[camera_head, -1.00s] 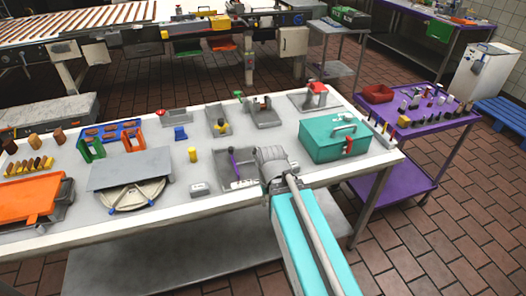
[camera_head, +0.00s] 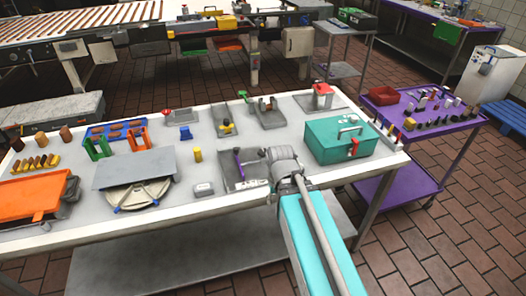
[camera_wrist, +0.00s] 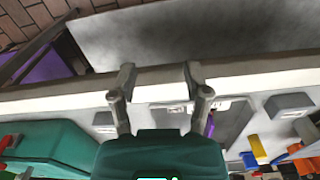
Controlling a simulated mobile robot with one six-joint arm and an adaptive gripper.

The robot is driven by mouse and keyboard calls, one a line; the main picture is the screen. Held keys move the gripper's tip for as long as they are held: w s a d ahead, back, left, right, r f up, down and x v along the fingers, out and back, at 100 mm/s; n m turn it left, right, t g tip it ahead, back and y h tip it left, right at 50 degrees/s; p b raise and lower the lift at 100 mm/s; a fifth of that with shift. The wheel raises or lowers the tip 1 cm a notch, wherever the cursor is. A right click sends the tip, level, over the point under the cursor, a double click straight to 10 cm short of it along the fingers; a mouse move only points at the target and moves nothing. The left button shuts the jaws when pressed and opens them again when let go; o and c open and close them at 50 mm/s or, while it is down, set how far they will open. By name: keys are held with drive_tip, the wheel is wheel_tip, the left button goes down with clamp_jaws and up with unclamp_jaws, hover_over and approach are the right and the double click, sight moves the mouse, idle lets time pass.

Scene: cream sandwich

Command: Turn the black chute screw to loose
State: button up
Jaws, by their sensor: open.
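I cannot clearly pick out the black chute screw in either view. A grey fixture (camera_head: 232,183) with a purple lever (camera_head: 238,160) lies near the table's front edge; it also shows in the wrist view (camera_wrist: 233,122), with its purple part (camera_wrist: 210,125) just beyond one finger. My gripper (camera_head: 265,154) is over the right side of this fixture and hides part of it. In the wrist view, my gripper (camera_wrist: 160,88) has its two fingers spread apart, with nothing held. A pale plate of the fixture and the white table edge show between and beyond the fingers.
A teal box (camera_head: 325,149) with a red latch stands close to the right of my gripper. A small grey block (camera_head: 203,189) and a yellow cylinder (camera_head: 198,155) stand to the left. More fixtures stand behind. The white table's front edge (camera_head: 215,204) is close.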

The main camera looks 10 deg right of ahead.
drive_tip(key=o, duration=0.4)
drive_tip(key=shift+w+r+m+p, duration=0.5)
drive_tip(key=shift+w+r+p, duration=0.3)
drive_tip(key=shift+w, duration=0.4)
drive_tip(key=shift+c, duration=0.2)
wheel_tip(320, 180, up, 13)
drive_tip(key=m+p, duration=1.3)
hover_over(263, 151)
drive_tip(key=shift+s, duration=0.15)
drive_tip(key=shift+f, duration=0.1)
wheel_tip(263, 151, down, 14)
drive_tip(key=b, duration=1.4)
drive_tip(key=shift+r, duration=0.2)
drive_tip(key=c, duration=1.1)
